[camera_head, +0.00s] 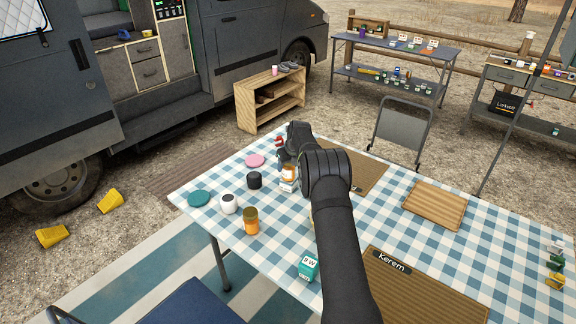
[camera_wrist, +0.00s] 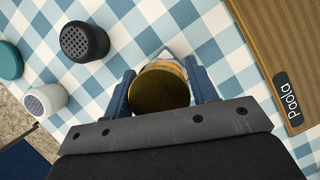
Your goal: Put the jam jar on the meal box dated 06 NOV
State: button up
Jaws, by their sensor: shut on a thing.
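My gripper (camera_wrist: 161,92) is shut on a jar with a round gold-brown lid (camera_wrist: 160,90), one finger on each side. In the head view my gripper (camera_head: 288,160) is over the checked table, and the orange jar (camera_head: 288,172) shows just below it. A small white and blue thing (camera_head: 288,186) shows directly under the jar; I cannot tell whether they touch. A second orange jar (camera_head: 251,222) stands nearer the front edge. A teal box (camera_head: 308,268) with a white marked top stands at the front. I cannot read a 06 NOV date anywhere.
A black cylinder (camera_head: 254,180), a white cylinder (camera_head: 229,204), a teal disc (camera_head: 199,198) and a pink disc (camera_head: 255,160) are left of my gripper. A mat marked Paola (camera_wrist: 290,40) is beside my gripper.

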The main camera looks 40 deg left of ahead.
jog(key=o, duration=1.2)
jog(key=shift+f, duration=0.15)
jog(key=shift+c, duration=0.2)
jog(key=v, duration=1.2)
jog(key=x, duration=1.2)
jog(key=shift+f, duration=0.1)
jog(key=shift+r, duration=1.45)
